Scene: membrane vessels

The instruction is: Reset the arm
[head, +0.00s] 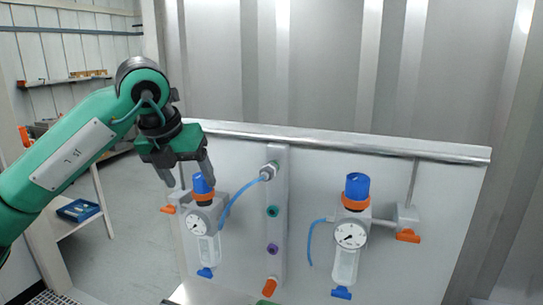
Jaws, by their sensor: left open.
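My left arm (70,155) is green and comes in from the left edge of the head view. My left gripper (188,182) hangs down from its dark wrist with its fingers apart. It is in front of or just above the left vessel unit, which has a blue knob (201,184), a dial gauge (197,226) and a clear bowl (209,251). I see nothing held between the fingers. I cannot tell whether a finger touches the knob. My right gripper is not in view.
A white panel (390,262) carries the units. The right unit has a blue knob (357,187), a gauge (350,235) and an orange handle (408,236). A central manifold (279,190) has a blue hose (240,193) to the left unit. A blue tray (78,210) is at left.

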